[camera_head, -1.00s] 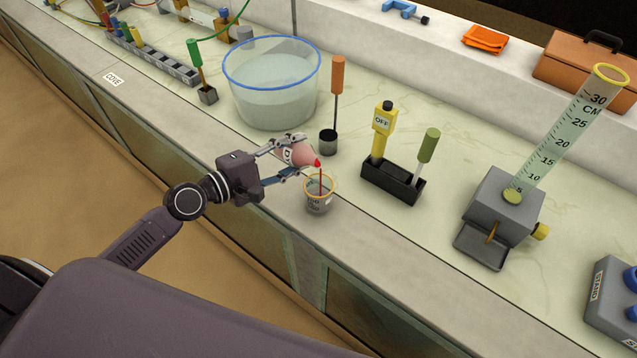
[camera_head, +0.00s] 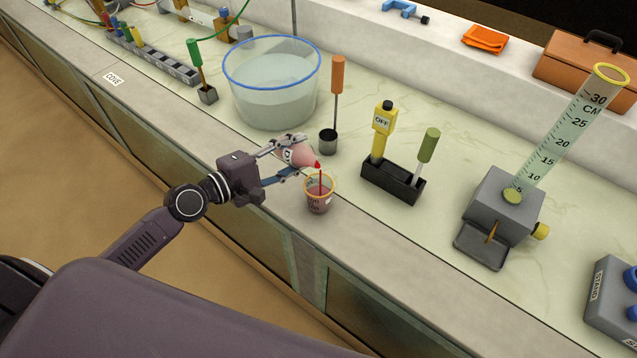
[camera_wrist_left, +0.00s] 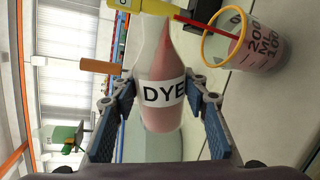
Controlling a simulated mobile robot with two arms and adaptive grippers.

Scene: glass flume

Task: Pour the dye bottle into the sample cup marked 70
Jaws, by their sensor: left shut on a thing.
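My left gripper (camera_head: 293,158) is shut on the dye bottle (camera_head: 303,154), a clear bottle with pink-red contents. Its DYE label reads in the left wrist view (camera_wrist_left: 162,92), with a finger on each side. The bottle is tilted, its red tip over the sample cup (camera_head: 318,199). A red stream runs from the tip into the cup. The cup is clear with a yellow-orange rim, stands upright on the counter and holds reddish liquid. It also shows in the left wrist view (camera_wrist_left: 258,48) with scale marks; I cannot make out a 70. My right gripper is not in view.
Behind the cup stand a small metal cup with an orange-handled tool (camera_head: 338,85) and a black holder (camera_head: 392,182) with yellow and green-handled tools. A water tub (camera_head: 272,98) is behind the gripper. A measuring tube stand (camera_head: 502,205) is at right. The counter's front edge is close.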

